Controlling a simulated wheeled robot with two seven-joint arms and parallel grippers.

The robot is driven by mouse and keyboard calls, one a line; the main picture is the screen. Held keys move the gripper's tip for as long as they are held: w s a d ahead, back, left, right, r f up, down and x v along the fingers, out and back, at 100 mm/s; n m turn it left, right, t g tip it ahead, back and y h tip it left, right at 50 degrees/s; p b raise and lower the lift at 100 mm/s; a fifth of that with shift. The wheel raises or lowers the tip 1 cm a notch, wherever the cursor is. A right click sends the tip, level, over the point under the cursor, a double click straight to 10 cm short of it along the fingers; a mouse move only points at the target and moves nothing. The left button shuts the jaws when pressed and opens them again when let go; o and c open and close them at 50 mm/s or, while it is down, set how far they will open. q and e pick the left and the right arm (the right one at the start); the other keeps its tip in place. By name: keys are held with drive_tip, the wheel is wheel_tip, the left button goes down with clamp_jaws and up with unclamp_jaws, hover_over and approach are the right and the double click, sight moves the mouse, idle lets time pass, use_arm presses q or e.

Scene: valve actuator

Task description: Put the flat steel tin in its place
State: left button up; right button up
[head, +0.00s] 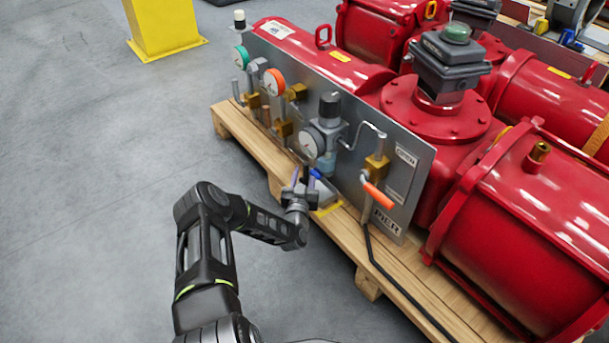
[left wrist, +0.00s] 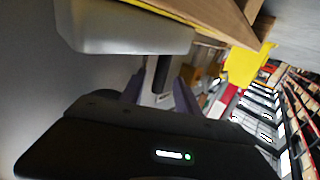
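I cannot pick out the flat steel tin for certain. A small pale grey piece (head: 326,191) lies by the yellow marking (head: 329,209) on the pallet, just right of my left gripper, and may be it. My left gripper (head: 303,180) is low in front of the valve panel, at the pallet's near edge. In the left wrist view its two purple fingers (left wrist: 160,92) stand apart, with a dark upright bar showing between them. I see nothing clearly clamped. A large smooth grey block (left wrist: 125,28) is close above the fingers. My right gripper is out of view.
The wooden pallet (head: 415,285) carries a steel panel (head: 345,115) with gauges, a regulator and an orange-handled valve (head: 376,193), close over my left gripper. Red actuator cylinders (head: 535,225) stand behind. A black hose runs down at the right. Grey floor (head: 90,190) at left is clear.

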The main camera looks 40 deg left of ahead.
use_arm(q)
drive_tip(key=shift+s+r, duration=0.1)
drive_tip(key=shift+r, duration=0.1)
drive_tip(key=p+v, duration=0.6)
drive_tip(key=v, duration=0.6)
